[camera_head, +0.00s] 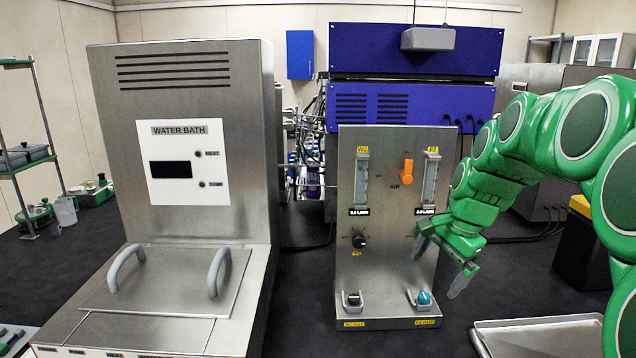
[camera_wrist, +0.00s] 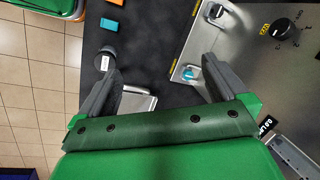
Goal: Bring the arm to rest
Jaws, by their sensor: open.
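My green arm (camera_head: 532,135) reaches in from the right side of the head view, bent downward. My gripper (camera_head: 438,269) is in front of the lower right part of the steel gas panel (camera_head: 385,275). Its two grey fingers are spread apart with nothing between them. In the wrist view my gripper (camera_wrist: 160,72) is also open and empty, with dark table surface between the fingers. The teal knob (camera_head: 424,298) in its bracket is below and left of the fingers. It also shows in the wrist view (camera_wrist: 188,73), near the right fingertip.
The water bath (camera_head: 182,95) with its two-handled lid stands at left. A metal tray (camera_head: 545,340) lies at front right. Orange (camera_wrist: 118,3) and teal (camera_wrist: 109,25) blocks and a dark labelled cylinder (camera_wrist: 106,52) show in the wrist view. Dark tabletop (camera_head: 310,315) is clear between bath and panel.

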